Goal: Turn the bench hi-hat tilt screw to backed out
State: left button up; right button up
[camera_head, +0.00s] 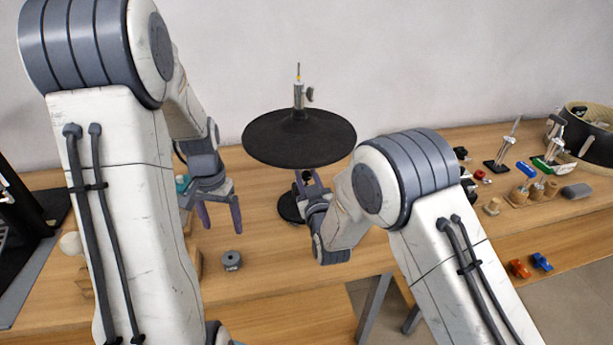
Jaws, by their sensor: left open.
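The bench hi-hat stands near the back of the wooden bench, with a wide black round pad (300,138) on top. A metal clutch (298,95) with a side wing piece and a thin rod rises from the pad's middle. Its dark round base (290,208) shows partly below. The tilt screw cannot be made out; the space under the pad is shaded and partly covered by my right gripper. My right gripper (308,177) is just under the pad's front edge, close to the stand; its jaw state and contact are unclear. My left gripper (220,217) is open and empty, left of the hi-hat.
A small grey cylinder (231,260) sits on the bench front. At right are small stands (503,150), wooden knobs (519,195), a grey block (577,190) and a round drum (590,125). Orange (519,268) and blue (541,262) pieces lie on the lower shelf.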

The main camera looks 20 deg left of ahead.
grip_shut()
jog(key=shift+n, duration=0.8)
jog(key=o, duration=0.6)
grip_release()
jog(key=v, duration=1.2)
